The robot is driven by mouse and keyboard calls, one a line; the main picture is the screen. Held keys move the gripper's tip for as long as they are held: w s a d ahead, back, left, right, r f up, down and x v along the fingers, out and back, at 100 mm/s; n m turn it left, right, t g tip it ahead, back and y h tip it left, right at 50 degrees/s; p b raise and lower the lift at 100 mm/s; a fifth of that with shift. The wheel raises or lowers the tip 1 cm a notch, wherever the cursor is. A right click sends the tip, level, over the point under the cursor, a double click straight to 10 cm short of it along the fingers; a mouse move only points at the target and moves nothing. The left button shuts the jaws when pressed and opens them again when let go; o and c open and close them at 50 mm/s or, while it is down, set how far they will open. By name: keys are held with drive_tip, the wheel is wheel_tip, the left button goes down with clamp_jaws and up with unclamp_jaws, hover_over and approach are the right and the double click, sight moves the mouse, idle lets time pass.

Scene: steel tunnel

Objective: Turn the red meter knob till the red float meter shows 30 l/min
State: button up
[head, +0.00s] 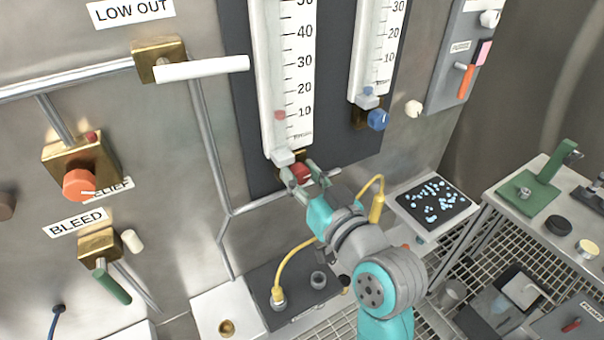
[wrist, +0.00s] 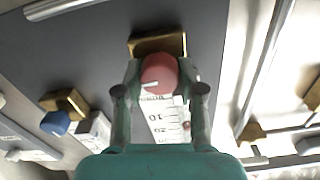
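The red meter knob (head: 300,173) sits at the foot of the left float meter (head: 292,70). It also shows in the wrist view (wrist: 158,73), round, with a white pointer line toward the left. The meter's red float (head: 280,115) stands at about the 10 mark. My gripper (head: 303,174) is at the knob, one finger on each side of it. In the wrist view my fingers (wrist: 160,72) look slightly apart from the knob's sides; contact is not clear. The meter's lower scale and float (wrist: 187,126) show between my fingers.
A second meter (head: 376,50) with a blue knob (head: 378,120) stands to the right. A white-handled LOW OUT valve (head: 200,68) and an orange RELIEF knob (head: 79,184) are to the left. Yellow hoses (head: 283,262) and a bench (head: 560,200) lie below and right.

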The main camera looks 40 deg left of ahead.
drive_tip(key=shift+m, duration=1.6)
drive_tip(key=o, duration=1.1)
drive_tip(key=shift+o, duration=0.2)
